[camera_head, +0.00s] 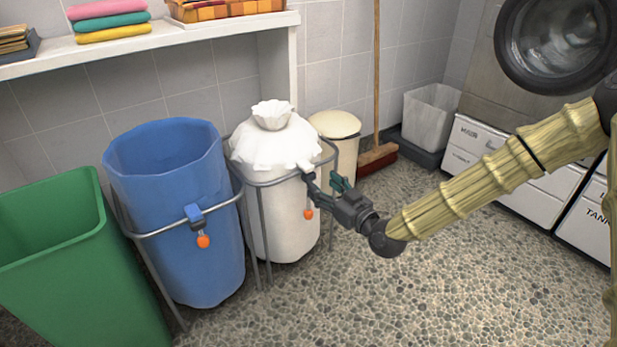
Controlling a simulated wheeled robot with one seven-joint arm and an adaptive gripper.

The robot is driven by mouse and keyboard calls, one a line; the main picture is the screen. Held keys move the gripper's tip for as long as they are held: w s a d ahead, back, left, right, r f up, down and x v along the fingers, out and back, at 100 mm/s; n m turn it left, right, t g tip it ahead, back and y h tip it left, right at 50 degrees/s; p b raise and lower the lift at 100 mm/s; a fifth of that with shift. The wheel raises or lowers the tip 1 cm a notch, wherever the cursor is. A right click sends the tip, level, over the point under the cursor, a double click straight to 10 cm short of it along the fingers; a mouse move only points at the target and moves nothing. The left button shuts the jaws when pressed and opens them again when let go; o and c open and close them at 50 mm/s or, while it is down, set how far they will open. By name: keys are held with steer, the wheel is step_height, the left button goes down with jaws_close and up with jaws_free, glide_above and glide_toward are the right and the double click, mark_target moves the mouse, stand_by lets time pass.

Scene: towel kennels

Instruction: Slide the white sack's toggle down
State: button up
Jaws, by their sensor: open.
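The white sack (275,215) hangs in a grey metal stand, its top gathered into a ruffled neck (272,115). An orange toggle end (308,214) hangs at its front right, just below my gripper. My gripper (322,185) is open at the sack's front right side, its fingers pointing up and left toward the rim. The fingers cover the part above the orange end, so I cannot tell whether they touch the toggle or its cord.
A blue sack (175,225) with its own orange toggle (203,241) stands open to the left, beside a green bin (75,270). A cream lidded bin (336,125), a broom (377,155) and a washing machine (555,45) stand behind. The pebbled floor (400,290) in front is clear.

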mark_target(312, 176)
steer(key=shift+b+x, duration=1.55)
steer(key=shift+x, duration=2.3)
steer(key=c, duration=1.3)
steer(key=shift+f, duration=0.1)
jaws_close()
